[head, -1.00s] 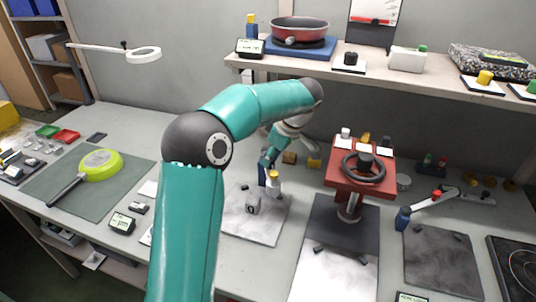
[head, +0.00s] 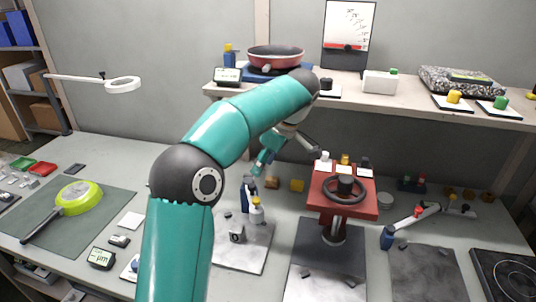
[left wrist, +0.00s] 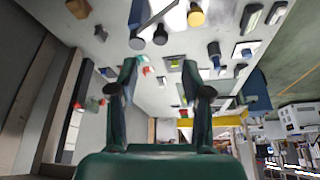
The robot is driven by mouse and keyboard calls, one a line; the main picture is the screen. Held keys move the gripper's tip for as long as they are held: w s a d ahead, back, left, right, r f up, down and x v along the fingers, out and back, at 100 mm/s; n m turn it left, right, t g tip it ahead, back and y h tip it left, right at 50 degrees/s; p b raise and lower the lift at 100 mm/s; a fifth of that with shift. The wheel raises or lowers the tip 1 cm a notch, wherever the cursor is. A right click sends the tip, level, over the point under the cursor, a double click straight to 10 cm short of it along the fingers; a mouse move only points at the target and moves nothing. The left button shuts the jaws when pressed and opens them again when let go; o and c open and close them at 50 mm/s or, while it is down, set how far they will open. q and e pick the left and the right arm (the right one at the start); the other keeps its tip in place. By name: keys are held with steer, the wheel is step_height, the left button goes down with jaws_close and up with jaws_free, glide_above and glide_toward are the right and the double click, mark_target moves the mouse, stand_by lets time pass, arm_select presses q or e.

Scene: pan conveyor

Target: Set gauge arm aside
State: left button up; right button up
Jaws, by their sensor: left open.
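A jointed arm (head: 415,219) with a blue base, pale links and a red joint stands on the right of the bench in the head view; it looks like the gauge arm, though I cannot be sure. A blue post (head: 247,196) stands by a grey plate (head: 255,258) left of centre, beside a white bottle-like piece with a yellow top (head: 257,211). My left gripper (head: 256,174) is just above the post; contact cannot be told. In the left wrist view my left gripper (left wrist: 158,95) has its fingers apart with nothing between them. My right gripper is out of view.
A red press with a black handwheel (head: 344,194) stands right of my left gripper. A shelf (head: 390,98) behind carries a red pan (head: 276,56). A dark hob (head: 505,275) is at right.

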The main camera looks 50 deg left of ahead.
mark_target(251, 192)
arm_select(q)
steer(key=shift+v, duration=1.6)
steer(key=shift+c, duration=0.4)
steer(key=shift+f, duration=0.1)
steer(key=shift+c, duration=1.2)
steer(key=s+f+h, duration=0.1)
steer(key=s+a+f, duration=0.1)
steer(key=s+a+f+h+p, duration=0.1)
steer(key=shift+s+a+f+h, duration=0.2)
steer(key=shift+a+f+h, duration=0.1)
steer(key=shift+f, duration=0.1)
jaws_close()
steer(key=s+a+f+n+t+h+p, duration=0.35)
steer(key=s+a+n+t+h, duration=0.25)
steer(key=s+a+n+t, duration=0.45)
steer(key=w+d+f+m+g+p, duration=0.1)
steer(key=w+d+f+p, duration=0.1)
steer(key=w+d+f, duration=0.4)
steer(key=shift+w+d+f+m+p, duration=0.35)
steer(key=shift+w+d, duration=0.55)
steer(key=shift+w, duration=0.15)
